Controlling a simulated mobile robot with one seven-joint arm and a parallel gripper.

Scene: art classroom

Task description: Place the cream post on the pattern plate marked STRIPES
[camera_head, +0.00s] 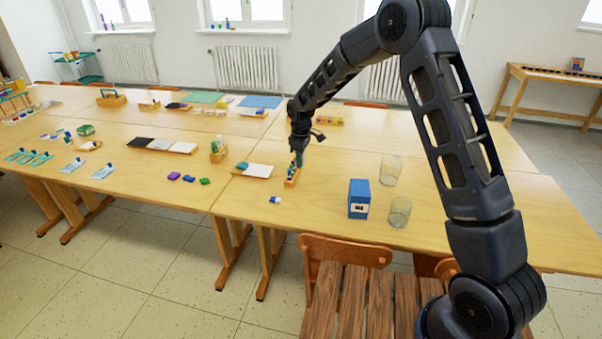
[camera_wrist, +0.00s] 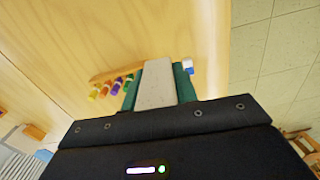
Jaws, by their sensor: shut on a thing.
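My gripper (camera_head: 298,158) is over the middle of the near table, just at a small wooden rack (camera_head: 291,181). In the wrist view its two green fingers (camera_wrist: 157,84) are shut on a pale, cream-coloured post (camera_wrist: 156,88). The post is hard to make out in the head view. The rack in the wrist view (camera_wrist: 101,77) holds several coloured pieces beside the fingers. I cannot tell whether the post touches the rack. No plate marked STRIPES can be read. Flat teal plates (camera_head: 42,158) and pale blue plates (camera_head: 103,173) lie at the far left, their markings too small to read.
A blue box (camera_head: 359,198) and two clear glasses (camera_head: 390,171) (camera_head: 400,212) stand right of the gripper. A small blue-and-white item (camera_head: 275,199) lies nearby. Left are a white pad (camera_head: 258,170) and a wooden holder (camera_head: 218,155). Bare tabletop lies near the front edge.

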